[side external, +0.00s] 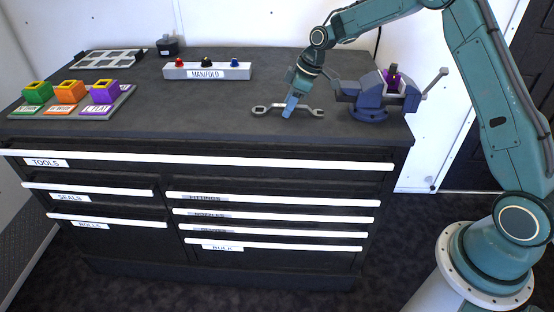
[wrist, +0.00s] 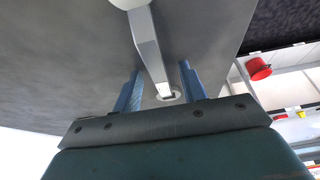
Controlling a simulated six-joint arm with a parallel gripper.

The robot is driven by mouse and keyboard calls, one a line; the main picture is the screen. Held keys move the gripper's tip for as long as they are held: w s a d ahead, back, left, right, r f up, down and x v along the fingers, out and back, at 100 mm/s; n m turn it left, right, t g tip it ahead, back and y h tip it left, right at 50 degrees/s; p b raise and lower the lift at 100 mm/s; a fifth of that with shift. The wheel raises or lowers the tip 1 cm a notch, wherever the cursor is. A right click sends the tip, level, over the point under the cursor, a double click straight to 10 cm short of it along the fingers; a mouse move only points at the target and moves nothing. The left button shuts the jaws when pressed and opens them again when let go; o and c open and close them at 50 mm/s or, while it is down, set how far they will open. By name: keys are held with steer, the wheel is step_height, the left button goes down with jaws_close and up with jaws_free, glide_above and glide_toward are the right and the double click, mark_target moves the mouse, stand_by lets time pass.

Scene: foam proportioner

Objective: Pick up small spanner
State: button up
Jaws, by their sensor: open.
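A grey metal spanner (side external: 264,109) lies on the dark bench top, left of the blue vise; it is the only spanner I see. My gripper (side external: 289,109) is over the middle of its shaft, fingers pointing down. In the wrist view the spanner (wrist: 147,40) runs lengthwise between the two blue fingers of my gripper (wrist: 160,70), which are open with gaps on both sides. One spanner end shows near the gripper body, and the other is cut off at the top edge. I cannot tell whether the fingertips touch the bench.
A blue vise (side external: 369,101) with a purple part stands close on the right. A manifold block (side external: 207,71) with coloured knobs stands behind left. A tray of coloured blocks (side external: 122,98) and a grey rack (side external: 110,58) are at the left. The bench (side external: 190,115) left of the spanner is clear.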

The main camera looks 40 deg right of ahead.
steer(key=shift+f, duration=0.25)
stand_by(0.3)
jaws_close()
